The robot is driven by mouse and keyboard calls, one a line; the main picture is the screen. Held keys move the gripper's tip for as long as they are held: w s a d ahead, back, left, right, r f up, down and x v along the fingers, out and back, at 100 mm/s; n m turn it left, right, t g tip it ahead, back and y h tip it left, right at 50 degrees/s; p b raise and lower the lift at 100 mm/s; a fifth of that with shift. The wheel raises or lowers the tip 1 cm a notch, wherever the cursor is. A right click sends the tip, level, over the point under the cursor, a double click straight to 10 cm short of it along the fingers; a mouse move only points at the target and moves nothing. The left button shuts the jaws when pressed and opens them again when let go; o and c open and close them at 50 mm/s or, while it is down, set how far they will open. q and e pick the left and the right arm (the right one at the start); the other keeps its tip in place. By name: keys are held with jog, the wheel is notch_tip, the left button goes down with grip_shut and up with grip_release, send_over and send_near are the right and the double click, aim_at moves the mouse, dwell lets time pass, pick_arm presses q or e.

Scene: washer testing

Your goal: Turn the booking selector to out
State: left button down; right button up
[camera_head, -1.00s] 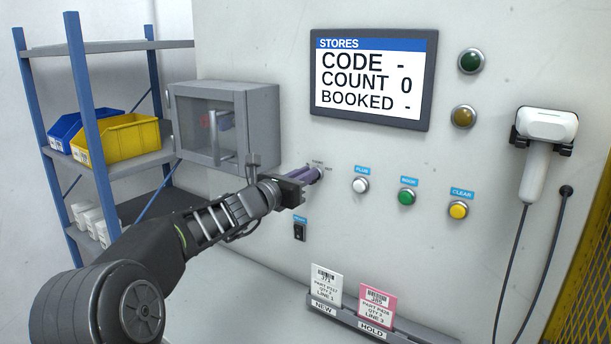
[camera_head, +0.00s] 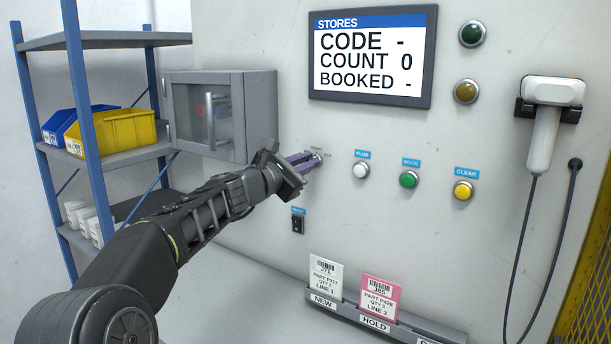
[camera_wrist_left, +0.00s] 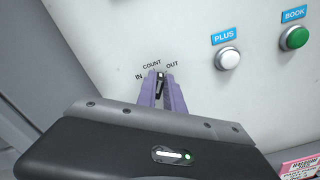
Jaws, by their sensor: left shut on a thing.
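The booking selector (camera_wrist_left: 160,76) is a small dark knob on the pale panel, with IN, COUNT and OUT printed around it. In the left wrist view it sits between the purple fingers of my left gripper (camera_wrist_left: 162,88), which are shut on it. Its pointer appears near COUNT, but the fingers hide part of it. In the head view my left gripper (camera_head: 306,160) reaches the panel from the left, and its fingers cover most of the selector. My right gripper is not in view.
A screen (camera_head: 371,60) above reads CODE -, COUNT 0, BOOKED -. The PLUS button (camera_head: 361,171), BOOK button (camera_head: 408,179) and CLEAR button (camera_head: 463,191) are right of the selector. A glass-fronted cabinet (camera_head: 258,110) stands left. A black switch (camera_head: 297,224) is below.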

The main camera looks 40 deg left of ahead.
pick_arm(q)
jog(key=shift+d+f+m+b, duration=0.15)
jog(key=shift+m+b, duration=0.95)
jog(key=shift+m, duration=0.3)
jog(key=shift+d+f+m+b, duration=0.1)
jog(key=shift+f+m+b, duration=0.05)
jog(key=shift+m+b, duration=1.1)
jog(key=shift+m, duration=0.25)
jog(key=c, duration=1.5)
grip_release()
jog(key=shift+o, duration=0.2)
jog(key=shift+s, duration=0.1)
jog(key=s+b, duration=0.1)
jog(key=s, duration=0.6)
jog(key=shift+s, duration=0.3)
jog(key=shift+d, duration=0.1)
